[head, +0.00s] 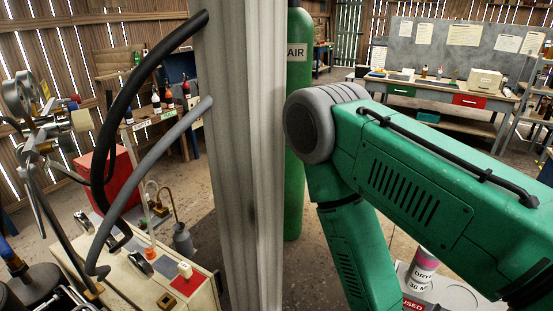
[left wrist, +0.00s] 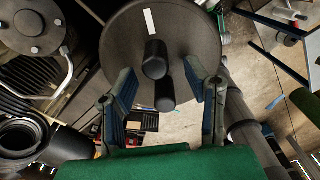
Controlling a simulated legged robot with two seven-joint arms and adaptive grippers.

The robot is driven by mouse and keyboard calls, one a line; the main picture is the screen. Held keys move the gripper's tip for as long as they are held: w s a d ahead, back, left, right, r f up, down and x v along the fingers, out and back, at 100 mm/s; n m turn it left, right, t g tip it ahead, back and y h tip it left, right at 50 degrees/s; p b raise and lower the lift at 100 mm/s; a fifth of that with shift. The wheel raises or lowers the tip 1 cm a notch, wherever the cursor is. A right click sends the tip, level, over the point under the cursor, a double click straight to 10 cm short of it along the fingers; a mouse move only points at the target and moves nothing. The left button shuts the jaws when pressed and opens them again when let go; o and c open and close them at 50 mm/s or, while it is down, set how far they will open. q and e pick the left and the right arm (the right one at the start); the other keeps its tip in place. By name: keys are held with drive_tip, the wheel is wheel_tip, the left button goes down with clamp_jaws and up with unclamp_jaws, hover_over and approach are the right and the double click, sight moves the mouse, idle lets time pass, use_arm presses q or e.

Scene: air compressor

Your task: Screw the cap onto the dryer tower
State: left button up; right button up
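In the left wrist view, a large dark round disc (left wrist: 120,40) with a white stripe fills the top middle; I cannot tell if it is the cap. Two black rounded grips (left wrist: 155,60) stick out from it toward the camera. My left gripper (left wrist: 163,82) has its blue-padded fingers apart, one on each side of the grips, with gaps showing. A black open-topped cylinder (left wrist: 25,135) is at lower left; I cannot tell if it is the dryer tower. My right gripper is out of view; only my green right arm shows in the head view.
In the head view, a grey column (head: 240,150) blocks the middle, with black and grey hoses at its left. A green AIR cylinder (head: 294,200) stands behind it. A cream bench (head: 150,270) is at lower left. Finned machinery (left wrist: 30,85) lies left in the left wrist view.

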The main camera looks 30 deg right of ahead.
use_arm(q)
drive_tip(key=shift+s+r, duration=0.15)
drive_tip(key=shift+r, duration=2.5)
